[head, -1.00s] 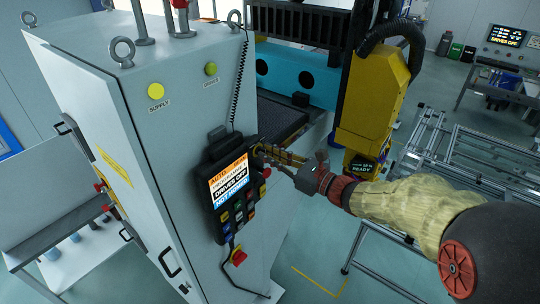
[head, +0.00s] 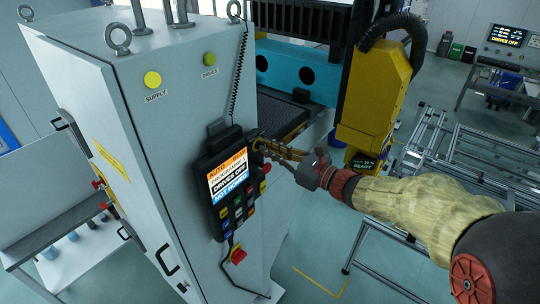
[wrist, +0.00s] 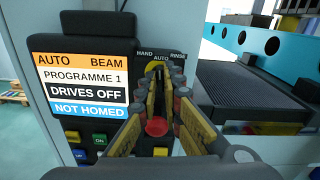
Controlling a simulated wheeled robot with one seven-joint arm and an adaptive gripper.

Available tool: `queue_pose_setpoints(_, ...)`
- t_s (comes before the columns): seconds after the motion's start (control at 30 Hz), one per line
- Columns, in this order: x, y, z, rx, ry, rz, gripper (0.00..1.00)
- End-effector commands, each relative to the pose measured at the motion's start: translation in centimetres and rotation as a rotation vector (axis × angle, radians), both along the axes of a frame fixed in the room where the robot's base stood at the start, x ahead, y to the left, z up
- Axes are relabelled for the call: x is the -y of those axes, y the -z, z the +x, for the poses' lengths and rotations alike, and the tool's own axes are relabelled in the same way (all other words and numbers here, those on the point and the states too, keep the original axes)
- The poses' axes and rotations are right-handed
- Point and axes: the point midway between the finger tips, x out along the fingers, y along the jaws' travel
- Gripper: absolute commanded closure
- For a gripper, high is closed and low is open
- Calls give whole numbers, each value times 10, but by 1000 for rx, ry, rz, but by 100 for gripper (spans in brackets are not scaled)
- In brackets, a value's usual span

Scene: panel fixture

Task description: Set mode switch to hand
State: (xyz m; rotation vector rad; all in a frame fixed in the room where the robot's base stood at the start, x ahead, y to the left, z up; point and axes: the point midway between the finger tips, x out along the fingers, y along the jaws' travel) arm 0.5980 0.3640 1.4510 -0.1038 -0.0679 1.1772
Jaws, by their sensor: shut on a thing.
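The mode switch (wrist: 155,68) is a dark-and-yellow knob on the side strip of the black control pendant. It sits below the printed labels HAND, AUTO and RINSE. In the wrist view my gripper (wrist: 157,78) has its yellow fingers on both sides of the knob and is shut on it. The fingers partly hide the knob, so its pointing direction is hard to tell. The pendant screen (wrist: 80,82) reads AUTO, BEAM, PROGRAMME 1, DRIVES OFF, NOT HOMED. In the head view my gripper (head: 262,147) meets the pendant's upper right edge, and the switch is mostly hidden.
A red button (wrist: 157,126) shows between my fingers, below the switch. Several coloured keys (head: 236,211) lie under the screen, and a red knob (head: 238,256) sits below. The pendant hangs on a grey cabinet (head: 150,130). A yellow machine head (head: 372,100) stands close behind my wrist.

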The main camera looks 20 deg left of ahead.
Motion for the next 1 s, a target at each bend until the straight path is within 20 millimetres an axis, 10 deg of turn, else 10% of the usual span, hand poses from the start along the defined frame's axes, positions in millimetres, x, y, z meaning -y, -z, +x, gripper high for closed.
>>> queue_pose_setpoints(1.0, -1, 4, -2, 601, 0, -247, 100)
